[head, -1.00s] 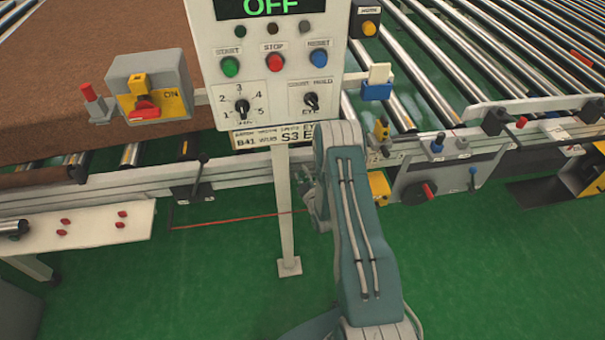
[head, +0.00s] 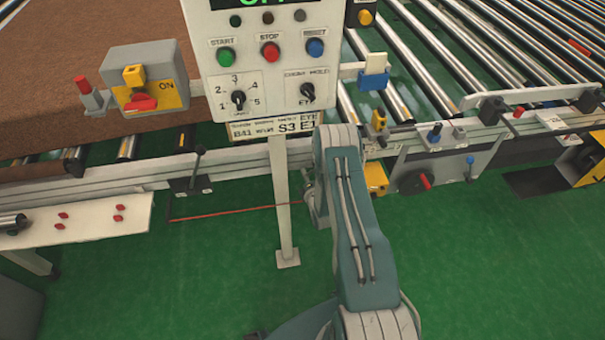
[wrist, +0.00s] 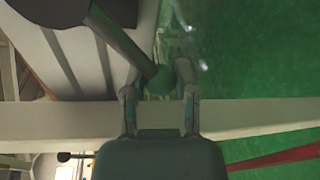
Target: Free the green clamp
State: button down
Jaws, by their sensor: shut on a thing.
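In the wrist view, a dull green rod with a rounded end (wrist: 162,79) comes down from the upper left; it looks like the handle of the green clamp. My gripper (wrist: 158,92) has one finger on each side of the rod's end and is shut on it. Where the rod joins the clamp is not clear. In the head view, my arm hides most of my gripper (head: 312,200), which is low beside the conveyor's front rail, right of the panel post. I cannot make out the green clamp in the head view.
The control panel (head: 268,80) stands on a white post (head: 283,200) just left of my arm. A brown mattress (head: 70,60) lies on the rollers at the left. A red line (head: 235,213) runs low behind the post. Green floor (head: 500,270) is open at the right.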

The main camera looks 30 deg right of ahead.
jog(key=shift+s+d+f+n, duration=0.1)
jog(key=shift+d+f+n, duration=0.2)
jog(key=shift+n, duration=0.25)
jog(key=shift+s+d+f+n, duration=0.1)
jog(key=shift+d+f+n, duration=0.1)
jog(key=shift+f+n, duration=0.3)
jog(key=shift+c, duration=1.9)
grip_release()
jog(key=v, duration=1.1)
jog(key=shift+s+a+r, duration=0.2)
jog(key=shift+s, duration=0.15)
